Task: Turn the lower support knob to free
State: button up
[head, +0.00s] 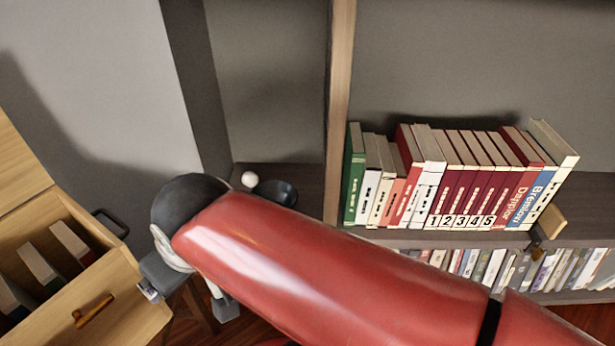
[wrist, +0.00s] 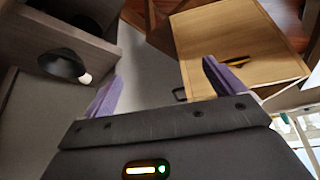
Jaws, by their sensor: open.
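My gripper (wrist: 162,69) shows in the wrist view with two purple fingers spread apart and nothing between them. In the head view my red arm hides most of it. No part can be made out for certain as the lower support knob. A small wooden block (head: 550,222) on a dark bracket stands at the right end of the upper book row, well apart from my gripper. Whether it belongs to the support is unclear.
Upright books (head: 455,180) fill the right shelf, with another row (head: 500,268) below. An open wooden box (head: 130,290) holding several books stands at lower left. The upright divider (head: 339,110) separates the bays.

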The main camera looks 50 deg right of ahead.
aim_at(537, 254)
jog(key=z, duration=3.7)
jog(key=i+l, duration=0.15)
jog(key=i, duration=0.15)
